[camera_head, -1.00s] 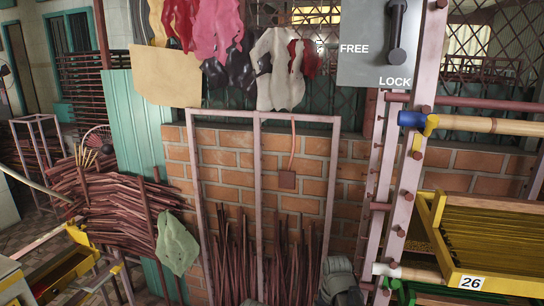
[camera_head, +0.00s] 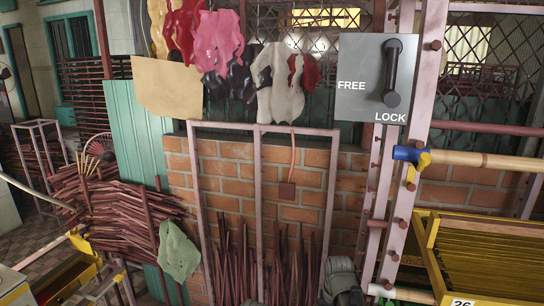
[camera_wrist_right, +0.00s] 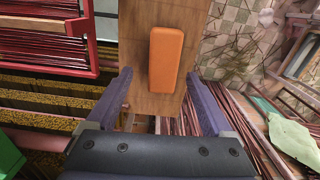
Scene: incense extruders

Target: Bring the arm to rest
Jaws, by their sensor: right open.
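My right gripper (camera_wrist_right: 158,76) is open in the right wrist view, its two purple fingers spread wide apart. An orange block (camera_wrist_right: 166,58) lies on a brown wooden board (camera_wrist_right: 140,100) beyond the fingertips and shows between them; nothing is held. In the head view, a grey rounded part that looks like my right arm (camera_head: 342,284) shows at the bottom edge. My left gripper is in neither view.
A grey panel (camera_head: 352,104) marked FREE and LOCK has a dark upright lever (camera_head: 392,72), its knob near LOCK. A yellow rack (camera_head: 490,255) stands at right. Incense stick bundles (camera_head: 125,215) lie at left. A brick wall (camera_head: 300,175) stands behind.

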